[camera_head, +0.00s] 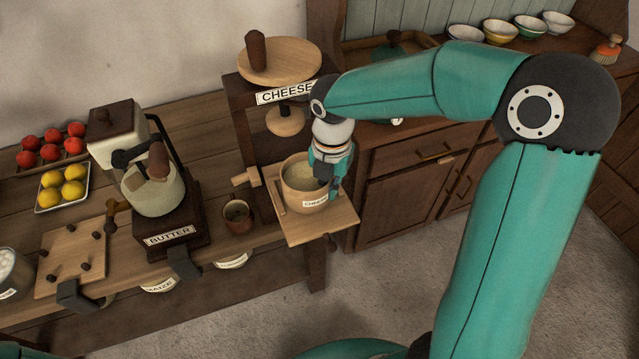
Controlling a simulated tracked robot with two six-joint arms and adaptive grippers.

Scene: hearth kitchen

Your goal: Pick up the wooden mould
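The wooden mould (299,196), a round pale tub with a CHEESE label on its front, stands upright on the square wooden board (290,231) of the cheese press. Its inside looks pale. My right gripper (328,181) reaches down from above at the mould's right rim. One finger appears inside the rim and one outside, hiding part of that wall. I cannot tell whether the fingers press on it. My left gripper is not in view.
The press's upright and round wooden top (290,61) stand behind the mould. A small brown cup (238,217) and the BUTTER machine (165,222) are to its left. A cabinet (410,190) stands to the right. Open floor (400,265) lies in front.

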